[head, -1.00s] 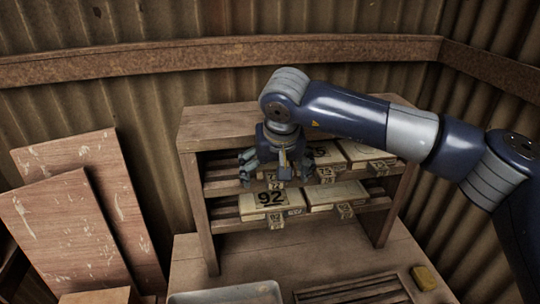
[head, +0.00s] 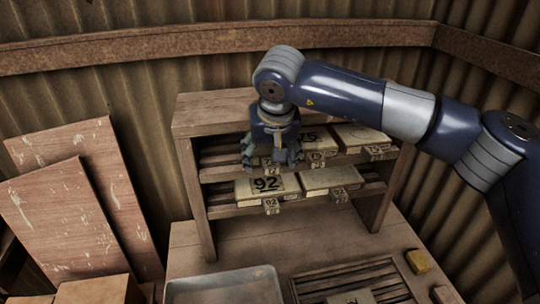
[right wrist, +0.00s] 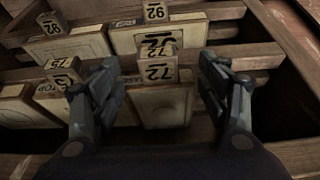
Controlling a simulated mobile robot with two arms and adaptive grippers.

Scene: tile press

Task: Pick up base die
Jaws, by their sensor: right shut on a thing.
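My right gripper (head: 271,158) is at the upper shelf of the wooden rack, at its left end. In the right wrist view its two fingers (right wrist: 160,95) stand on either side of a pale, flat die (right wrist: 162,108) whose front block reads 72. The gripper is shut on this die, which still lies at shelf level; whether it is lifted at all cannot be told. In the head view the gripper hides most of it. Whether its small label says base cannot be read. My left gripper is not in view.
A grey tray (head: 225,284), a slatted rack (head: 345,278) and a yellow block (head: 418,260) lie on the bench.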

